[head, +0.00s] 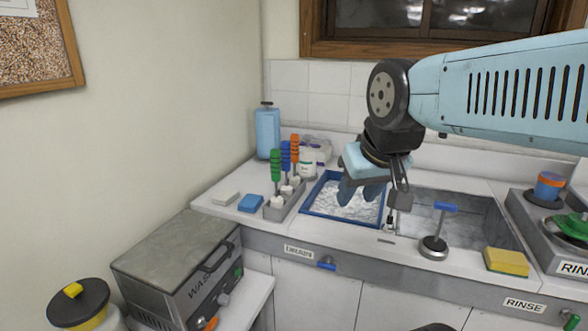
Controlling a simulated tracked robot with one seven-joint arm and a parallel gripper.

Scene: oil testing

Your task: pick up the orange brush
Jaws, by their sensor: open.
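The orange brush (294,152) stands upright at the back of a grey rack (283,206) on the counter, left of the sink. The blue brush (285,158) and the green brush (275,166) stand in front of it in the same row, so its lower part is partly hidden. My gripper (359,194) is open and points down over the blue-rimmed tray, to the right of the brushes and apart from them. No object shows between its fingers.
A blue-rimmed tray (330,216) of foamy liquid sits right of the rack. White containers (308,162) stand close to the orange brush. A blue bottle (267,132) is behind left. A blue sponge (251,203) lies front left. A sink (462,225) and a yellow sponge (506,262) are right.

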